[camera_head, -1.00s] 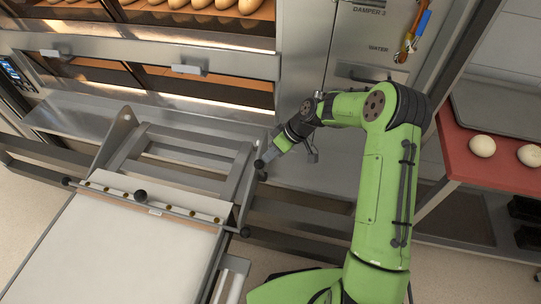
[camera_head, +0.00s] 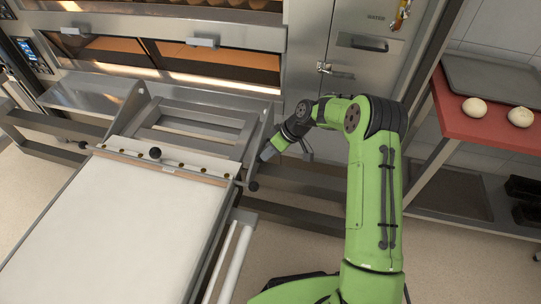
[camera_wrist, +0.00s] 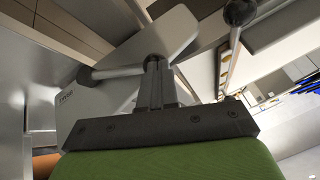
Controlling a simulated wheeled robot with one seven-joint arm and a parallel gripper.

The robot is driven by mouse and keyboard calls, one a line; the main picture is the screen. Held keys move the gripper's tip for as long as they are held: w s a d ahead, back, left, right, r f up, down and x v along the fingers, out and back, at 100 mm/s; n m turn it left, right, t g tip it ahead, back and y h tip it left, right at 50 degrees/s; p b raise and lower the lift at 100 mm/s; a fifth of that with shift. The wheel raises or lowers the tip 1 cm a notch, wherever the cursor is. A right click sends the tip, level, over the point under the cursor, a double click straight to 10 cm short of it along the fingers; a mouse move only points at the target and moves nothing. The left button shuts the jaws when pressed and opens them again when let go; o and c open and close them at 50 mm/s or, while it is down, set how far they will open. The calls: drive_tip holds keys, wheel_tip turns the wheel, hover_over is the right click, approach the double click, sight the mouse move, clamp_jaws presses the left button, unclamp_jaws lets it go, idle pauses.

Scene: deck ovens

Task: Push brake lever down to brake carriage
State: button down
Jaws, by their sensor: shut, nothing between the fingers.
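The carriage (camera_head: 110,215) stands at the left in the head view, with a pale flat bed and a metal frame towards the oven. A black-knobbed lever (camera_head: 253,186) shows at its right side. In the wrist view a rod with a dark ball end (camera_wrist: 240,12) is at the upper right; I cannot tell if it is the same lever. My gripper (camera_head: 264,154) is at the right edge of the carriage frame, a little above that knob in the picture. In the wrist view its fingers (camera_wrist: 155,68) are shut and empty, close to a grey rod; contact is unclear.
Other black knobs sit on the carriage's cross bar (camera_head: 155,153) and at its left end (camera_head: 82,144). The deck oven (camera_head: 200,60) stands behind. A red shelf (camera_head: 480,127) with a tray (camera_head: 500,82) and dough balls is at the right.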

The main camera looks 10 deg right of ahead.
drive_tip(key=shift+s+a+f+b, duration=0.1)
drive_tip(key=shift+s+f+b, duration=0.2)
drive_tip(key=shift+f, duration=0.3)
drive_tip(key=shift+s+a+f+b, duration=0.1)
drive_tip(key=shift+s+f+b, duration=0.1)
drive_tip(key=shift+s+f, duration=0.3)
